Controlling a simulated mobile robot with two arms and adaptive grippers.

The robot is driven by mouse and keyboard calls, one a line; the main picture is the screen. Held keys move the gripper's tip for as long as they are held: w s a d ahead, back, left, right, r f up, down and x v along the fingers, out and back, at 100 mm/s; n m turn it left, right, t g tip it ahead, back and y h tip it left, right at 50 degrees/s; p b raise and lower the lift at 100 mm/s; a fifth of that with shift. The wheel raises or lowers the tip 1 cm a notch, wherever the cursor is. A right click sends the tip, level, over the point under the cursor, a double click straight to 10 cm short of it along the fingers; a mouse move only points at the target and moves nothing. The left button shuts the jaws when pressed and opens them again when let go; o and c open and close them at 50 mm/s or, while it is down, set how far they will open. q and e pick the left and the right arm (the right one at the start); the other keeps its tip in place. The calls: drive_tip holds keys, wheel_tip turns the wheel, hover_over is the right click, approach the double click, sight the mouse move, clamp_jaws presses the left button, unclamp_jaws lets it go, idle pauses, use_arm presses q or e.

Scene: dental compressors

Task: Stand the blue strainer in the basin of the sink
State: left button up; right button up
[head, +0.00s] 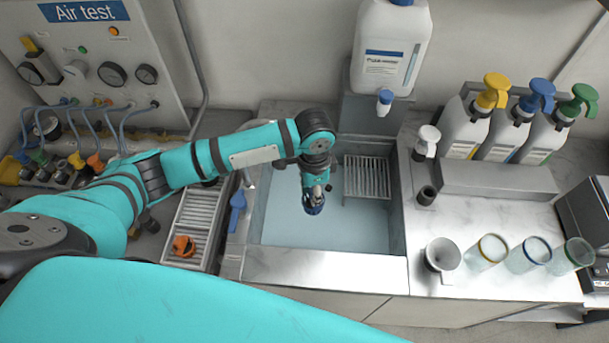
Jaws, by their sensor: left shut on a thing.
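My left arm reaches in from the left, and its gripper (317,184) points down over the sink basin (280,222). It is shut on the blue strainer (314,206), of which only a small dark blue part shows below the fingers. The strainer is inside the basin's outline, left of the slatted rack (367,177). I cannot tell whether it touches the basin floor. My right gripper is not in view.
A white jug (390,50) with a tap stands behind the basin. A blue-handled tool (237,210) and a slatted tray (196,218) with an orange piece lie left. Pump bottles (468,125) and glass cups (487,254) stand right. The basin's front floor is clear.

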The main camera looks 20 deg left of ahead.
use_arm(q)
drive_tip(key=shift+d+f+m+p, duration=0.1)
drive_tip(key=shift+f+m+p, duration=0.55)
drive_tip(key=shift+m, duration=0.45)
drive_tip(key=shift+d+f+m, duration=0.15)
drive_tip(key=shift+f+m, duration=0.1)
drive_tip(key=shift+m, duration=0.05)
drive_tip(key=shift+d+f, duration=0.1)
drive_tip(key=shift+f, duration=1.15)
wheel_tip(320, 180, down, 19)
drive_tip(key=b, duration=1.9)
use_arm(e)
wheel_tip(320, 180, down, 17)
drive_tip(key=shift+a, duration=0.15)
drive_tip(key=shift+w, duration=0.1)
